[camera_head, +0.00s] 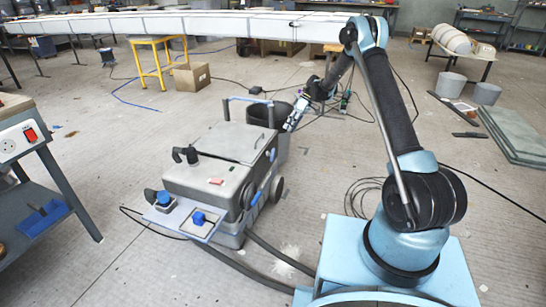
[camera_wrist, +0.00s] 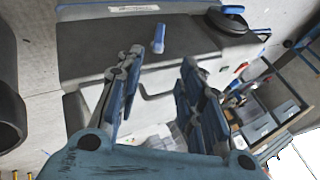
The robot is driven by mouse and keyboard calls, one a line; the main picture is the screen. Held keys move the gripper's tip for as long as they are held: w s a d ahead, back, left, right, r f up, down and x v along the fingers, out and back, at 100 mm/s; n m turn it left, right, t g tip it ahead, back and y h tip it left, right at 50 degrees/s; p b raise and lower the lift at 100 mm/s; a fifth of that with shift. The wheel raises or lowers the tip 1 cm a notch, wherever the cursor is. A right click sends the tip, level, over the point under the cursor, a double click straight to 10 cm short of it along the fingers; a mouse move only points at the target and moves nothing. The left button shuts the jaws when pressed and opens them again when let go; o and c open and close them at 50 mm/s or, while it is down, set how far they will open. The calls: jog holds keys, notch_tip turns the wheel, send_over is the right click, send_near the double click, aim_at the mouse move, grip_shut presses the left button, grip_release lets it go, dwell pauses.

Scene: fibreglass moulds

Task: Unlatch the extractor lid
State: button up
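The extractor (camera_head: 205,185) is a grey wheeled box on the floor, left of my arm in the head view. Its lid (camera_head: 228,140) lies flat and looks closed on top. The wrist view shows the extractor's side close up (camera_wrist: 85,50), with a short blue latch (camera_wrist: 158,38) on it. My gripper (camera_wrist: 160,62) is open, its two blue-padded fingers spread either side of the latch's line, with nothing between them. The latch is ahead of the fingertips and looks apart from them. In the head view, my gripper (camera_head: 297,113) is at the extractor's far right.
A dark bin (camera_head: 268,115) stands behind the extractor, close to my gripper. Hoses and cables run over the floor around the extractor. A workbench (camera_head: 25,150) stands at the left, a cardboard box (camera_head: 191,76) behind, and grey slabs (camera_head: 515,135) lie at the right.

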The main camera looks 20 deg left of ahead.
aim_at(273, 154)
jog(key=x, duration=1.8)
jog(key=shift+a+f, duration=0.1)
jog(key=shift+a, duration=0.1)
jog(key=c, duration=0.8)
